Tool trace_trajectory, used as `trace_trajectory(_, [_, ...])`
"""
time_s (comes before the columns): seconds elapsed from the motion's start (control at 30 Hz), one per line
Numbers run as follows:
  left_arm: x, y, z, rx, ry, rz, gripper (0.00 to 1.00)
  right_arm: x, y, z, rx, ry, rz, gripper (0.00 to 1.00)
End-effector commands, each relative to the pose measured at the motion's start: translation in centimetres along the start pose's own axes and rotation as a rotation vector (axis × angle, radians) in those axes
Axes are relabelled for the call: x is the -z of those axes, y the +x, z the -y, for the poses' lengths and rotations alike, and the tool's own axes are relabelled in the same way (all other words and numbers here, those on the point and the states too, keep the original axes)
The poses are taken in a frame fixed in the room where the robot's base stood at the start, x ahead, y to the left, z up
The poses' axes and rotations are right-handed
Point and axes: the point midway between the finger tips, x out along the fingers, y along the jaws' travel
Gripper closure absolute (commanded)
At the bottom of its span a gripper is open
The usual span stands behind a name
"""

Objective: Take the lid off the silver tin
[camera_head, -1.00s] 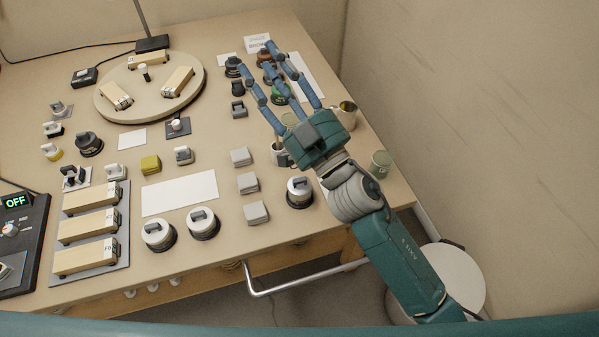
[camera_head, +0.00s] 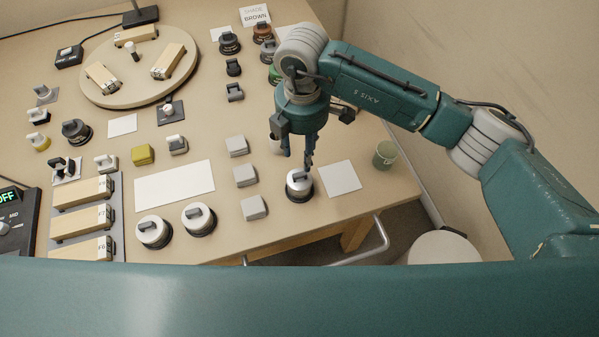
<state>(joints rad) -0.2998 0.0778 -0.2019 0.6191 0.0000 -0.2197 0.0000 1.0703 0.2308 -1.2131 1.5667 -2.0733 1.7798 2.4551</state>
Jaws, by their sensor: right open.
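A silver tin (camera_head: 299,188) with a lid and a grey handle on top stands near the front right of the bench, on a dark base. The lid is on it. My right gripper (camera_head: 298,163) is open and points down just above and behind the tin, its fingertips close to the lid's handle. I cannot tell whether the fingertips touch the handle. My left gripper is not in view.
Two pale lidded tins (camera_head: 153,232) stand at the front edge. Several grey blocks (camera_head: 246,176) stand left of the silver tin. A white card (camera_head: 340,178) lies to its right, with a green cup (camera_head: 384,155) beyond. A round turntable (camera_head: 140,85) is at the back left.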

Motion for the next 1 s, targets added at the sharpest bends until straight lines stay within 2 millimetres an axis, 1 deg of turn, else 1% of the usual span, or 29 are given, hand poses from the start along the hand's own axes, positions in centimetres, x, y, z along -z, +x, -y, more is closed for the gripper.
trace_trajectory(0.1, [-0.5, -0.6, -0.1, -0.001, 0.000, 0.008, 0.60, 0.1, 1.7, 0.1, 0.003, -0.001, -0.003, 0.57])
trace_trajectory(0.2, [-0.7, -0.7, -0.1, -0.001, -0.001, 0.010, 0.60, 0.1, 2.7, 0.1, 0.002, -0.002, -0.004, 0.57])
trace_trajectory(0.37, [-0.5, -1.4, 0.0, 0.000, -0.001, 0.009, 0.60, 0.4, 3.8, 0.1, 0.003, -0.002, -0.005, 0.57])
trace_trajectory(0.5, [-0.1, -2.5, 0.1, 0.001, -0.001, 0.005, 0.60, 0.9, 5.9, 0.2, 0.004, -0.004, -0.005, 0.57])
trace_trajectory(0.63, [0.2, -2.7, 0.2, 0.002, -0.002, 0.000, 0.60, 0.9, 7.6, 0.1, 0.002, -0.003, -0.005, 0.57])
trace_trajectory(0.73, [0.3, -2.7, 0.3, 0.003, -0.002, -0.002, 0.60, 0.9, 8.2, 0.1, 0.000, -0.005, -0.006, 0.57])
trace_trajectory(0.93, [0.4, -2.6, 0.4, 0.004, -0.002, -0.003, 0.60, 0.9, 8.2, 0.0, 0.000, -0.005, -0.007, 0.57])
trace_trajectory(0.97, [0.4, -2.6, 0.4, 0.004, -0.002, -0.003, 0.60, 0.9, 8.2, 0.0, 0.000, -0.005, -0.007, 0.63])
trace_trajectory(1.0, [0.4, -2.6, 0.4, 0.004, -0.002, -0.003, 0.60, 0.9, 8.2, 0.0, 0.000, -0.005, -0.007, 0.71])
